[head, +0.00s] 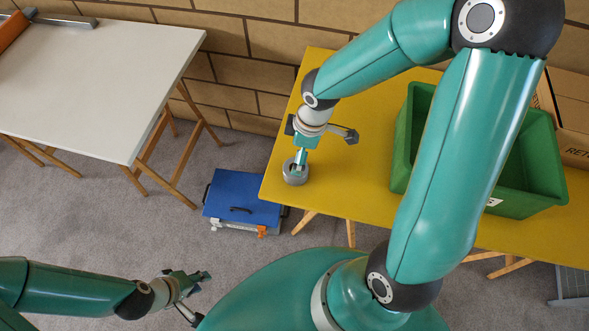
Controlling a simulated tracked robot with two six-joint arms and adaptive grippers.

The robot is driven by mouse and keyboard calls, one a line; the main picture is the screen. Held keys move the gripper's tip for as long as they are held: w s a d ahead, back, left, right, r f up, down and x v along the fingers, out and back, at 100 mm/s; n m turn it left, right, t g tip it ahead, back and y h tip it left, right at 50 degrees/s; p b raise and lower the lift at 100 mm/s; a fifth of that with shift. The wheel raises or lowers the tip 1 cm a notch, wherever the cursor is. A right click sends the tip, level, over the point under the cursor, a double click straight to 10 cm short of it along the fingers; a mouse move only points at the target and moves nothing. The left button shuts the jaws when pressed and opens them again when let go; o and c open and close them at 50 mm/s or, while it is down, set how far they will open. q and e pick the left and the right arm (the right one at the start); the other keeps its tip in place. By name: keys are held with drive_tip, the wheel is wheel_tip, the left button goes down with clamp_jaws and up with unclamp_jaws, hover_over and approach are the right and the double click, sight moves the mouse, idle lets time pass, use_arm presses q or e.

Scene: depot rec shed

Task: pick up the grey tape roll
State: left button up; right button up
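The grey tape roll (295,173) lies flat near the left front corner of the yellow table (345,185). My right gripper (300,164) points down at it, with its fingertips at the roll's upper rim. The fingers cover part of the roll. I cannot tell whether they are closed on it. My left gripper (202,282) is low at the bottom left, over the carpet and well away from the roll. Its fingertips look apart, with nothing between them.
A green crate (402,150) stands on the yellow table behind my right arm, with a cardboard box (572,100) at far right. A blue-lidded case (240,197) sits on the floor left of the table. A white table (100,75) stands at upper left.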

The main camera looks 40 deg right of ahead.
sight(291, 180)
drive_tip(key=f, duration=0.4)
drive_tip(key=shift+a+b, duration=0.3)
drive_tip(key=shift+b, duration=0.1)
drive_tip(key=f, duration=0.1)
drive_tip(key=f+b, duration=0.1)
drive_tip(key=f, duration=0.2)
drive_tip(key=shift+w+a+f, duration=0.15)
drive_tip(key=shift+a, duration=0.15)
drive_tip(key=c, duration=1.3)
drive_tip(key=shift+o, duration=0.2)
